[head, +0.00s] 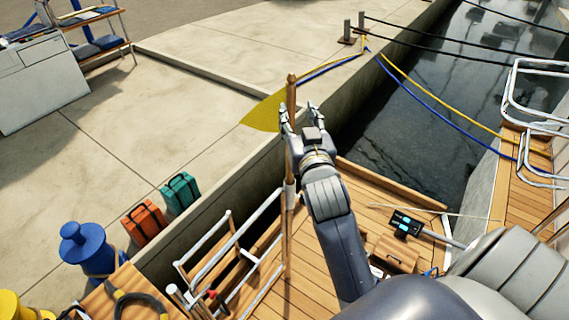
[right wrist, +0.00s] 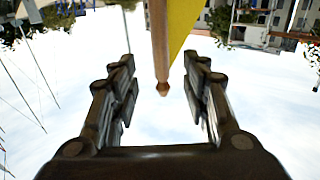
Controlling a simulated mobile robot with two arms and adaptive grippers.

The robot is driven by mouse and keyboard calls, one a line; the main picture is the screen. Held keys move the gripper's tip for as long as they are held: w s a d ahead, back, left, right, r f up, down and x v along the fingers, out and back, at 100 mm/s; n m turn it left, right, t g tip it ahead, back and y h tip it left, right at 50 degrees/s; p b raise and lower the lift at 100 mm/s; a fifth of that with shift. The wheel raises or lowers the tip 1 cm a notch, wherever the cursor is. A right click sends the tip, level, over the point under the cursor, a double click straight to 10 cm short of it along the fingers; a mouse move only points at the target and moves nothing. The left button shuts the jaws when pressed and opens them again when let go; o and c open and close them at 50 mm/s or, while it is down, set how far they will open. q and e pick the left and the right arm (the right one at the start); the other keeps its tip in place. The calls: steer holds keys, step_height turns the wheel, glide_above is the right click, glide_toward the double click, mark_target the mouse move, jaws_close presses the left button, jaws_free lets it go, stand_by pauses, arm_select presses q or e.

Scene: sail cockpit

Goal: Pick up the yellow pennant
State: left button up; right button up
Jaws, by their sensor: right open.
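The yellow pennant (head: 264,113) hangs on the left side of an upright wooden staff (head: 291,100) in the head view. In the right wrist view the pennant (right wrist: 182,26) is cut off by the top edge, beside the staff (right wrist: 161,45) with its pointed tip. My right gripper (head: 298,112) is open, with its fingers close to the upper staff in the head view. In the right wrist view the staff tip shows between the spread fingers of the gripper (right wrist: 161,82); contact cannot be told. My left gripper is not in view.
A white metal rail (head: 225,255) stands at the deck edge, left of the staff's foot. Orange (head: 144,223) and green (head: 180,192) cases and a blue bollard (head: 88,247) stand on the quay. A wooden box (head: 395,255) lies on deck. Dark water lies right.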

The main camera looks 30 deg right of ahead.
mark_target(292, 101)
steer(key=x, duration=0.3)
steer(key=shift+w+d+r+p, duration=0.1)
steer(key=shift+w+d+p, duration=0.05)
steer(key=shift+w+p, duration=0.35)
steer(key=p+x, duration=0.1)
steer(key=x, duration=0.3)
steer(key=shift+w+d+f, duration=0.1)
steer(key=shift+w+f, duration=0.1)
steer(key=shift+c, duration=0.6)
jaws_close()
